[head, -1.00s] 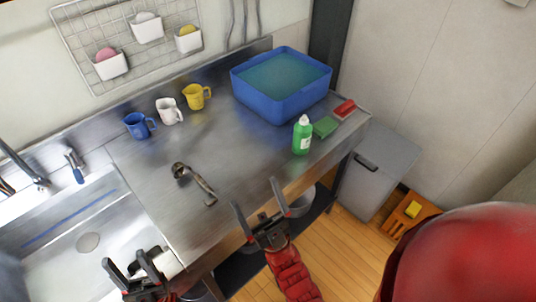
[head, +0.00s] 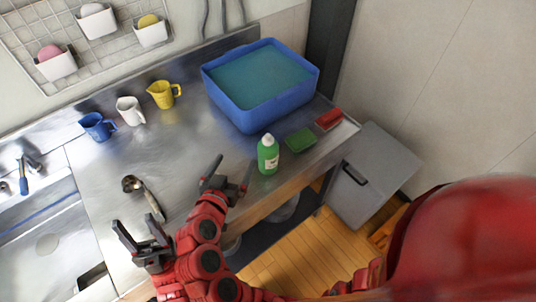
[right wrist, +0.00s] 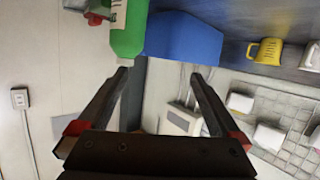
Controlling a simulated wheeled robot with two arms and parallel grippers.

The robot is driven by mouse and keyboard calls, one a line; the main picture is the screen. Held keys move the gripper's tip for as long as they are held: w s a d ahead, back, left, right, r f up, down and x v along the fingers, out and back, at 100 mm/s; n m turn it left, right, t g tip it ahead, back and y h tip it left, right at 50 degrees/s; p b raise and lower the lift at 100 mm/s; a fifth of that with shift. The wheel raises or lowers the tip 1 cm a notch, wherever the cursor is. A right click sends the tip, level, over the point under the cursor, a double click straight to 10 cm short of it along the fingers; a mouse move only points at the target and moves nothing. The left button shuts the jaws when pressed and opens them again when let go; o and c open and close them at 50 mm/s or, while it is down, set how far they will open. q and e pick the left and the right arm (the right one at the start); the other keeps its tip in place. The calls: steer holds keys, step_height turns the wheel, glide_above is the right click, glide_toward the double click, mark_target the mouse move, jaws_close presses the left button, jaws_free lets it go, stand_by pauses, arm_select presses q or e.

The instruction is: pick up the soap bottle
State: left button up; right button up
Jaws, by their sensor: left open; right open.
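The green soap bottle (head: 268,158) with a white cap stands upright near the front edge of the steel counter, left of a green sponge. My right gripper (head: 231,174) is open and empty, just left of the bottle and apart from it in the head view. In the right wrist view the bottle (right wrist: 128,38) shows at the top, beyond the left fingertip and not between the fingers of the right gripper (right wrist: 160,75). My left gripper (head: 143,240) is open and empty, lower left, near the counter's front edge.
A blue water-filled tub (head: 250,115) stands behind the bottle. A green sponge (head: 300,140) and a red item (head: 328,119) lie to its right. A ladle (head: 145,195) lies left of my right gripper. Blue (head: 97,127), white (head: 130,111) and yellow (head: 163,94) cups stand at the back.

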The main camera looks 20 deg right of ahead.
mark_target(265, 156)
steer(key=s+d+m+g+h, duration=0.1)
steer(key=s+d+m+g, duration=0.1)
steer(key=s+d+m, duration=0.15)
steer(key=shift+n, duration=0.35)
steer(key=p+x, duration=0.1)
steer(key=x, duration=0.2)
steer(key=p+x, duration=0.1)
steer(key=x, duration=0.3)
steer(key=p+x, duration=0.2)
steer(key=x, duration=0.1)
steer(key=shift+w+d+f, duration=0.1)
steer(key=shift+f, duration=0.4)
steer(key=shift+w+d+f, duration=0.25)
steer(key=shift+w, duration=0.05)
steer(key=shift+w+d+p, duration=0.2)
steer(key=shift+p, duration=0.35)
steer(key=p+x, duration=0.2)
steer(key=x, duration=0.2)
steer(key=shift+w+f, duration=0.1)
steer(key=shift+f, duration=0.1)
steer(key=shift+w+f, duration=0.1)
steer(key=shift+f, duration=0.1)
jaws_close()
